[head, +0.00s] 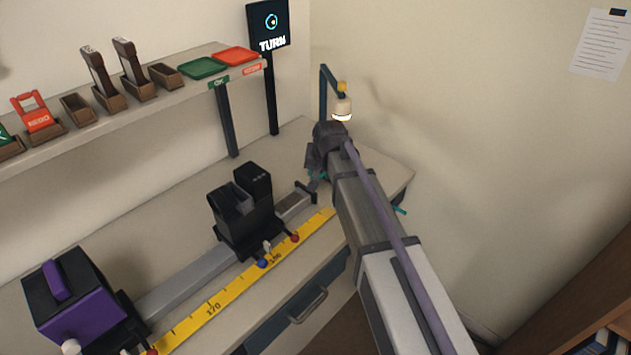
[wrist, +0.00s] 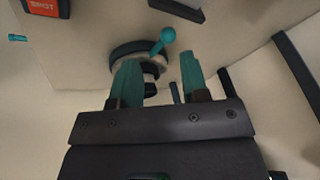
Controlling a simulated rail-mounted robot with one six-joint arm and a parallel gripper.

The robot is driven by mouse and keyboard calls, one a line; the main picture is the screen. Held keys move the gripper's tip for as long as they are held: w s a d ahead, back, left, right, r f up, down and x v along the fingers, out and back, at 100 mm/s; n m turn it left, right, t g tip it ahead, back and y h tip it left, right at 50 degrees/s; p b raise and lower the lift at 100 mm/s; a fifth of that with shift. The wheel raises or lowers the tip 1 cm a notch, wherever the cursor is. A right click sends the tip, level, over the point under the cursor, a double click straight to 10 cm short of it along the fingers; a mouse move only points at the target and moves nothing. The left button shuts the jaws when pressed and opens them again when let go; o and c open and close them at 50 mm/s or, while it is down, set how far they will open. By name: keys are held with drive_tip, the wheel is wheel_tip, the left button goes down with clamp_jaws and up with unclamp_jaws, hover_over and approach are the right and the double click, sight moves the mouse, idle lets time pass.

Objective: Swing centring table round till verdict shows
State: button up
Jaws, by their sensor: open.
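The centring table (wrist: 140,50) shows in the wrist view as a dark round ring with a pale centre. A teal lever with a ball knob (wrist: 168,36) sticks up from its right side. My gripper (wrist: 160,62) is open, its two teal fingers pointing at the table. The knob appears in line with the gap between the fingertips, a little beyond them; I cannot tell if anything touches. In the head view my arm hides most of the table. The display (head: 268,27) reads "TURN" under a small ring symbol.
A lamp on a post (head: 342,108) stands just behind my gripper. A black carriage (head: 243,210) and a purple box (head: 75,300) sit on the rail, with a yellow ruler (head: 220,305) in front. A shelf (head: 150,100) carries trays and stamps. A red "SPOT" label (wrist: 43,6) is at upper left.

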drive_tip(key=shift+o, duration=0.8)
drive_tip(key=shift+w+a+r+m+t, duration=0.1)
drive_tip(key=shift+w+r+m+t, duration=0.15)
drive_tip(key=shift+w, duration=0.25)
drive_tip(key=shift+w+r+m+t, duration=0.15)
drive_tip(key=shift+w+m+t, duration=0.15)
drive_tip(key=shift+w, duration=0.2)
drive_tip(key=shift+o, duration=0.3)
drive_tip(key=shift+s, duration=0.1)
drive_tip(key=b+x, duration=1)
drive_tip(key=x, duration=0.1)
drive_tip(key=shift+s, duration=0.15)
drive_tip(key=shift+r, duration=0.1)
clamp_jaws()
